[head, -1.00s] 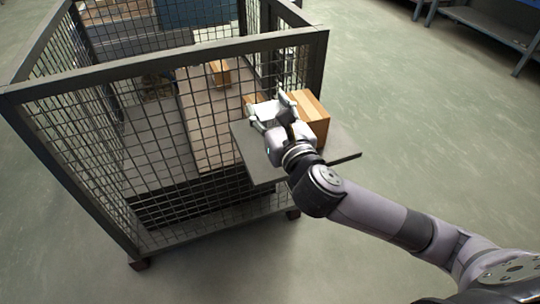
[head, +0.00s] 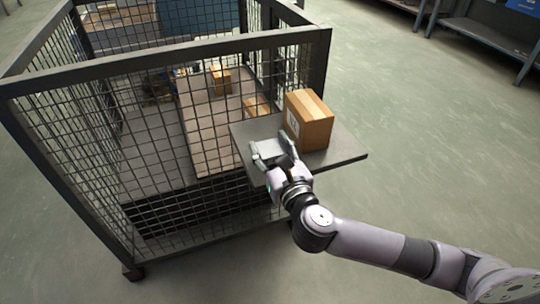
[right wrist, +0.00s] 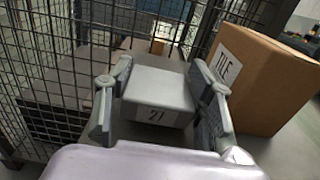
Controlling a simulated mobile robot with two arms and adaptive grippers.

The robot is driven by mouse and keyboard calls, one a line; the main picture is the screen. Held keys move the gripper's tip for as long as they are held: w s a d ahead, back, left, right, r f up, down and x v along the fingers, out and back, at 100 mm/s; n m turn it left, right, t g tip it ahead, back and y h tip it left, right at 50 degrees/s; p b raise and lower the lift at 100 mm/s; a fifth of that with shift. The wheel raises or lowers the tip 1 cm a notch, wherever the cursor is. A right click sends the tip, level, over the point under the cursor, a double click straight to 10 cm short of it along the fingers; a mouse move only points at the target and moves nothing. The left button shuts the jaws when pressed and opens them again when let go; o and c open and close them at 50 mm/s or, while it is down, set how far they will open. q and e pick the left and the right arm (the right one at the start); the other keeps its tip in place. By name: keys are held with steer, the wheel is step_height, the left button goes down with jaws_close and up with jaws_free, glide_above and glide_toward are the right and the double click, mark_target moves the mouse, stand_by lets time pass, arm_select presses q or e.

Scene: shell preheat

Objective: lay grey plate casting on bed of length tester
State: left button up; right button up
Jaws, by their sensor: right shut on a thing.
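My right gripper (head: 271,148) is shut on the grey plate casting (right wrist: 160,88), a light grey block with a number label on its near face. One finger lies along each side of it in the right wrist view. In the head view the casting (head: 267,151) is over the left part of a grey shelf (head: 346,155). I cannot tell whether it touches the shelf. I cannot make out the length tester or its bed for certain. My left gripper is not in view.
A cardboard box (head: 308,121) stands on the shelf just right of the casting; its label shows in the right wrist view (right wrist: 228,66). A dark mesh cage (head: 165,66) borders the shelf on the left. Inside it are a long pale surface (head: 208,145) and small cartons (head: 221,80). Open floor lies right.

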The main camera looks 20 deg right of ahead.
steer(key=shift+f, duration=0.85)
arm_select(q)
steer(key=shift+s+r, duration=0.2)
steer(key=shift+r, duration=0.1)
arm_select(e)
steer(key=shift+r, duration=0.1)
steer(key=o, duration=1.3)
steer(key=shift+o, duration=0.2)
